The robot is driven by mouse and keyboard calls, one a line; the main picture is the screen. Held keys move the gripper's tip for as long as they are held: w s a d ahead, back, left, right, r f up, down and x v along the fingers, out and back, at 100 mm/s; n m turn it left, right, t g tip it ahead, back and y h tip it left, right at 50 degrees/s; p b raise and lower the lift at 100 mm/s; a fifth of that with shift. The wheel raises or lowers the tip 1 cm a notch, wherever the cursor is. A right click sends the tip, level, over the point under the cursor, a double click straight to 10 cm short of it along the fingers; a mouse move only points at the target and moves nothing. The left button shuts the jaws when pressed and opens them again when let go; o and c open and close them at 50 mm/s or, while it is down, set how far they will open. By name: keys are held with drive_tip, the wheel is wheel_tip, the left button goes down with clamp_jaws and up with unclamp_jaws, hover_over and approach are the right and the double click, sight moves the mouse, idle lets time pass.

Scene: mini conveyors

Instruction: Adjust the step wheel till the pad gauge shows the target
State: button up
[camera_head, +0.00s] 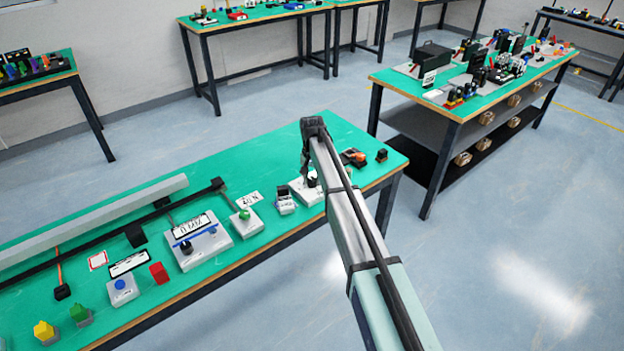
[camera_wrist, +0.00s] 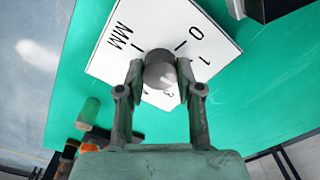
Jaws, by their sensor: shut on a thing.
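The step wheel looks to be the round grey knob (camera_wrist: 160,74) in the wrist view. It stands on a white plate (camera_wrist: 112,62) marked "MM", "0", "1" and "3", with short black tick marks. My gripper (camera_wrist: 160,66) is shut on the knob, one finger on each side. In the head view my gripper (camera_head: 309,180) is low over a pale box (camera_head: 300,193) near the right end of the green bench, and my arm hides part of it. A small grey device (camera_head: 286,204) stands just left of that box. I cannot tell which thing is the pad gauge, and no reading is legible.
An orange and black item (camera_head: 354,157) and a small dark block (camera_head: 381,155) lie right of my gripper. Left are a green-knobbed box (camera_head: 258,225), a white card (camera_head: 249,199) and a panel with a blue bar (camera_head: 185,251). A long grey rail (camera_head: 100,219) runs behind.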

sight(312, 180)
drive_tip(key=shift+s+f+m, duration=0.1)
drive_tip(key=shift+m, duration=0.2)
drive_tip(key=o, duration=1.2)
drive_tip(key=shift+c, duration=0.2)
wheel_tip(312, 180, up, 12)
